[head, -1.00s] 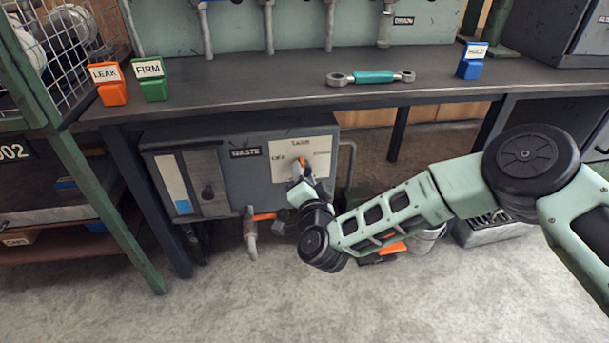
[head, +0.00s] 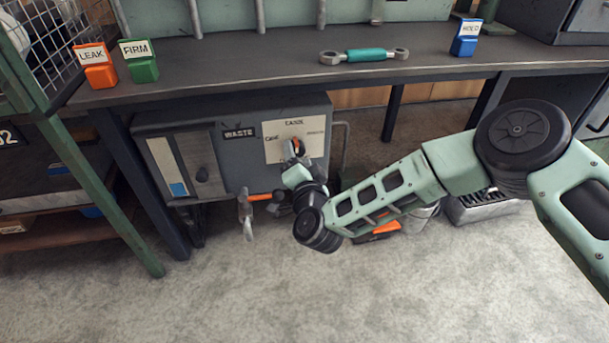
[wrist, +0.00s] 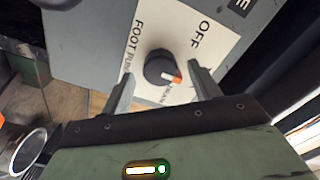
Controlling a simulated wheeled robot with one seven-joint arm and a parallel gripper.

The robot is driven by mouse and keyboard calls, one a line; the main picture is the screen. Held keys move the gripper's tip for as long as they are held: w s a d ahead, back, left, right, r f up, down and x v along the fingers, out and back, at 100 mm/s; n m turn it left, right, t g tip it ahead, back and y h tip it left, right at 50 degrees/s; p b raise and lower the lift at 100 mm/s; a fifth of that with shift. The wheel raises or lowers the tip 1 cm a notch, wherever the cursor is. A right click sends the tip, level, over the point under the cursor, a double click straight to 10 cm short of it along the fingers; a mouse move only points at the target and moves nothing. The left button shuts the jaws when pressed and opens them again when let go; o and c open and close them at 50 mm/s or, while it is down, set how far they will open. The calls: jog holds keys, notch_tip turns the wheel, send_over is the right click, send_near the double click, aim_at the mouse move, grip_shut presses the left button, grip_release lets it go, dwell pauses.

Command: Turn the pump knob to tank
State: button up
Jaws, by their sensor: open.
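The pump knob (wrist: 158,66) is round and black with an orange pointer mark, on a white label plate (head: 278,150) on the grey box under the bench. In the wrist view the plate reads OFF at upper right and FOOT PUMP at left; a third, small label below the knob is not clearly legible. The orange mark points to the lower right, toward the side of that third label. My gripper (wrist: 163,84) is open, its two fingers on either side of the knob; I cannot tell if they touch it. In the head view my gripper partly hides the knob.
The grey box (head: 226,180) carries a WASTE label and a pipe with an orange part (head: 260,197) below. The bench (head: 230,80) above holds a teal-sleeved link (head: 365,55) and orange, green and blue label blocks. Bare floor lies in front.

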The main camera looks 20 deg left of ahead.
jog(key=p+v, duration=0.6)
jog(key=v, duration=1.1)
notch_tip(320, 180, up, 10)
jog(key=a+n+g+y, duration=0.2)
jog(key=n+g, duration=0.7)
jog(key=s+d+r+n+g+h+p, duration=0.15)
jog(key=s+d+r+h, duration=0.3)
jog(key=d, duration=0.55)
jog(key=s+d+r+n+g+h, duration=0.1)
jog(key=s+d+r+g+h, duration=0.3)
jog(key=d, duration=0.5)
jog(key=s+d+r+n+g+h+p, duration=0.1)
jog(key=s+d+r+h, duration=0.1)
jog(key=s+d+r, duration=0.6)
notch_tip(320, 180, up, 34)
jog(key=w+d+p, duration=0.1)
jog(key=w+p, duration=0.1)
jog(key=p, duration=3.5)
jog(key=shift+d, duration=0.35)
